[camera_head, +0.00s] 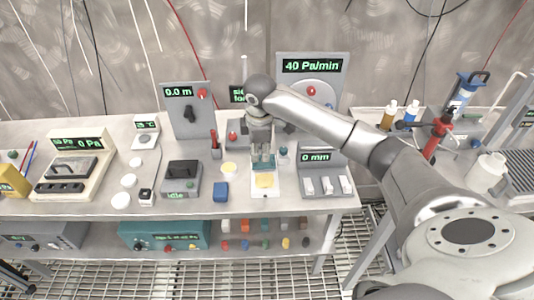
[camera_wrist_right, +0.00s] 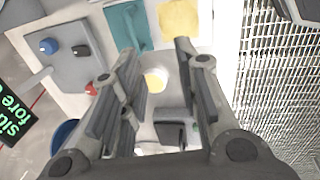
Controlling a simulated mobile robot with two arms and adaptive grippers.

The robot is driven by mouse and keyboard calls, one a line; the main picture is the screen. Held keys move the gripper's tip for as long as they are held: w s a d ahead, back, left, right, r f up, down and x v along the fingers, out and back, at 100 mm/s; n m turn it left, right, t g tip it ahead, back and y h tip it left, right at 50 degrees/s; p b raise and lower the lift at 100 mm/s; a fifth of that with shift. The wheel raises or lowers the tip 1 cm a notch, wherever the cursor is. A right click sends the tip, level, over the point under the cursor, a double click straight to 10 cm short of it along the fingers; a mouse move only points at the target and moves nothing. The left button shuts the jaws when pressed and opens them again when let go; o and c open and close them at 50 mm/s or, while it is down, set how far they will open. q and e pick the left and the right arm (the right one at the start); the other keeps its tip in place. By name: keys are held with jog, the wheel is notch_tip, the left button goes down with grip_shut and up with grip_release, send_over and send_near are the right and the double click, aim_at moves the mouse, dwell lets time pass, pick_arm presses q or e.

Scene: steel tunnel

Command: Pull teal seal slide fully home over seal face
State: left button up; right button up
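The teal seal slide (camera_head: 264,161) is a flat teal plate at the upper end of a white base plate (camera_head: 264,194). A yellow seal face (camera_head: 265,181) lies on the base in front of it, uncovered. In the right wrist view the teal slide (camera_wrist_right: 128,27) and yellow face (camera_wrist_right: 179,19) lie side by side at the top. My right gripper (camera_head: 263,157) points down above the slide and hides part of it. In the wrist view its fingers (camera_wrist_right: 155,52) are apart with nothing held between them. My left gripper is not in view.
A blue block (camera_head: 221,192) and pale yellow disc (camera_head: 229,168) lie left of the base. A 0 mm box with white switches (camera_head: 325,185) stands close on the right. Display panels stand behind. The front table strip is clear.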

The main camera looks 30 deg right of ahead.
jog(key=w+d+r, duration=0.1)
jog(key=d+r, duration=0.2)
jog(key=d, duration=0.1)
jog(key=p, duration=0.1)
send_over(267, 166)
notch_tip(267, 166, down, 10)
jog(key=shift+f, duration=0.1)
jog(key=shift+c, duration=0.5)
grip_shut()
